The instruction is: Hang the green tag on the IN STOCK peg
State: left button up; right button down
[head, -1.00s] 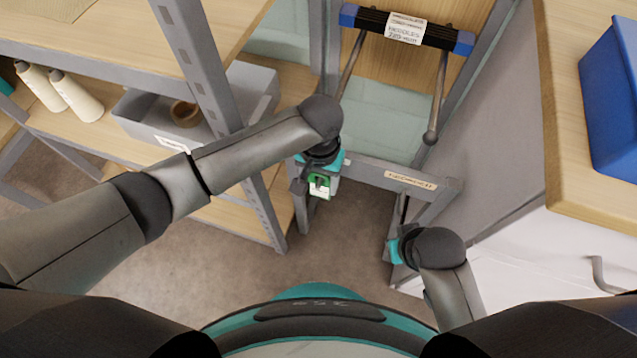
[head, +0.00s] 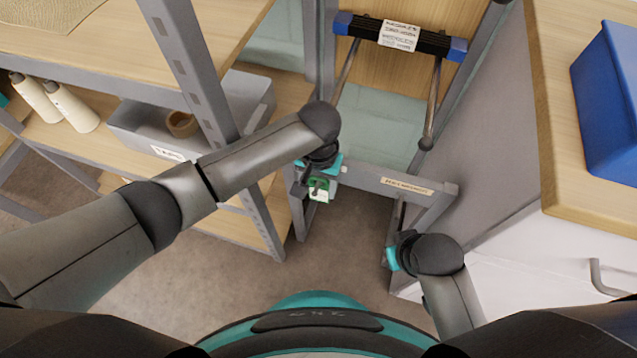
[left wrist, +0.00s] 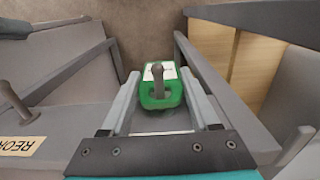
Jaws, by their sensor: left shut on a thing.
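The green tag (head: 319,184) with a white face is in my left gripper (head: 318,174), beside the left end of a grey bar. In the left wrist view the tag (left wrist: 160,93) lies between my two fingers (left wrist: 158,80), which are shut on it. A dark grey peg (left wrist: 156,78) overlaps the tag's middle; I cannot tell whether it passes through the tag's opening. No IN STOCK label is readable.
A grey shelf post (head: 190,70) and wooden shelves stand at the left, with a grey bin (head: 245,95) and pale bottles (head: 72,107). A black bar with blue ends (head: 372,30) and long rods is behind. A wooden counter with a blue bin (head: 606,110) is at the right.

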pick_arm(q)
jog(key=o, duration=1.4)
jog(key=shift+o, duration=0.3)
